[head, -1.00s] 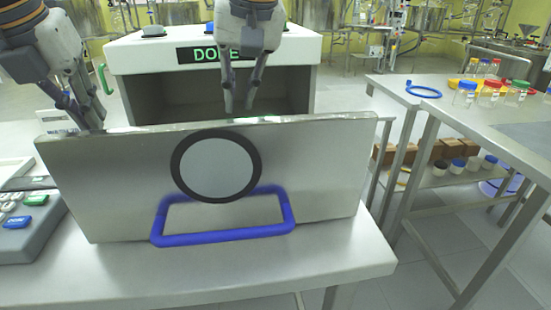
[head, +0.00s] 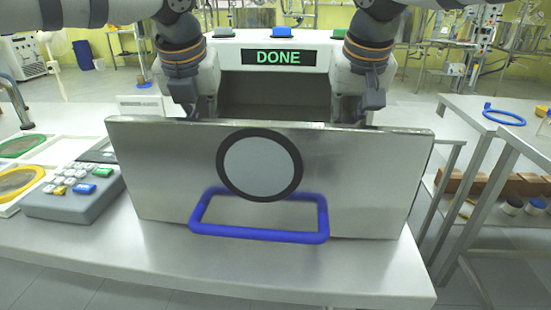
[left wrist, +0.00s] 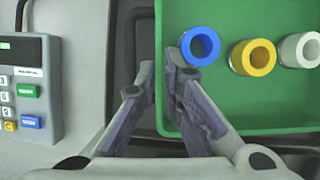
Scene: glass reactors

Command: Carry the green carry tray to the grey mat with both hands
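The green carry tray (left wrist: 240,105) shows in the left wrist view, with a blue-ringed, a yellow-ringed and a white-ringed vial standing in it. My left gripper (left wrist: 161,68) is over its left edge, with one finger to each side and a narrow gap between the tips; whether they press on it I cannot tell. In the head view the upright metal panel hides the tray. Both my left gripper (head: 190,112) and my right gripper (head: 364,115) reach down behind that panel, fingertips mostly hidden. I cannot make out the grey mat.
The metal panel (head: 360,180), with a black ring and blue handle (head: 260,236), stands in front of the box with the DONE display (head: 278,58). A keypad unit (head: 75,190) sits left. A side table (head: 530,130) with a blue ring stands right, beyond a gap.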

